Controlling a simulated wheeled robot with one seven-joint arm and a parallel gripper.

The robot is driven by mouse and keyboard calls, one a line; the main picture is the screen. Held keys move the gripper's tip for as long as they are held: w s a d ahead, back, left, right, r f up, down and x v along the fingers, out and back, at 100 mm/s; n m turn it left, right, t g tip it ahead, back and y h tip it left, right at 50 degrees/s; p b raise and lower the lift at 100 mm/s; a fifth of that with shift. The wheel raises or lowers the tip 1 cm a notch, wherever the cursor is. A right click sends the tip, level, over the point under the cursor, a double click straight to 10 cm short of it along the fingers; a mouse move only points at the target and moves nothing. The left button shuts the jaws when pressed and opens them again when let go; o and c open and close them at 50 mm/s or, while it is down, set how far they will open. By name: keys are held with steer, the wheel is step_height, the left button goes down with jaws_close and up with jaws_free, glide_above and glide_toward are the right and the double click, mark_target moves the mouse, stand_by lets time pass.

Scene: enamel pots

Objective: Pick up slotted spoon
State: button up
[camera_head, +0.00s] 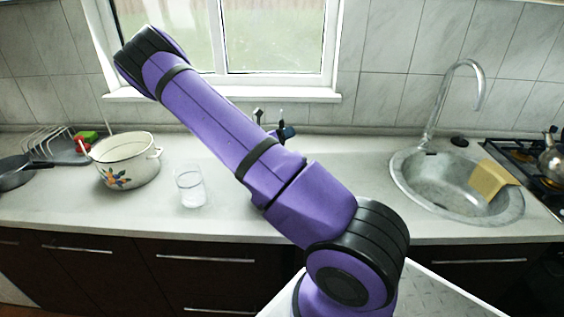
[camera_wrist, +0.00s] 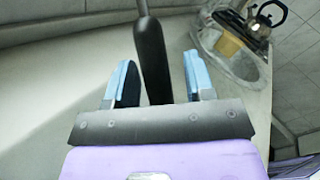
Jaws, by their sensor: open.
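In the wrist view my gripper (camera_wrist: 158,62) is open, with one pale blue fingertip on each side of a black handle (camera_wrist: 150,55). The handle stands between the fingers, with a gap on both sides. A thinner stem continues from it past the top edge of the picture. This looks like the slotted spoon; its slotted head is not in view. In the head view my purple arm covers most of the gripper (camera_head: 286,132), leaving a bit of blue and dark parts beside the arm. The spoon cannot be made out clearly there.
On the counter (camera_head: 230,215) stand a white enamel pot (camera_head: 128,165) and a clear glass (camera_head: 190,188), left of my arm. A dish rack (camera_head: 50,148) and a dark pan (camera_head: 14,172) are farther left. A sink (camera_head: 440,185) with a sponge (camera_head: 489,181) and a stove with a kettle (camera_head: 552,160) are right.

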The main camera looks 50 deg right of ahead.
steer(key=shift+d, duration=0.15)
steer(key=shift+c, duration=0.2)
jaws_close()
steer(key=shift+r, duration=0.1)
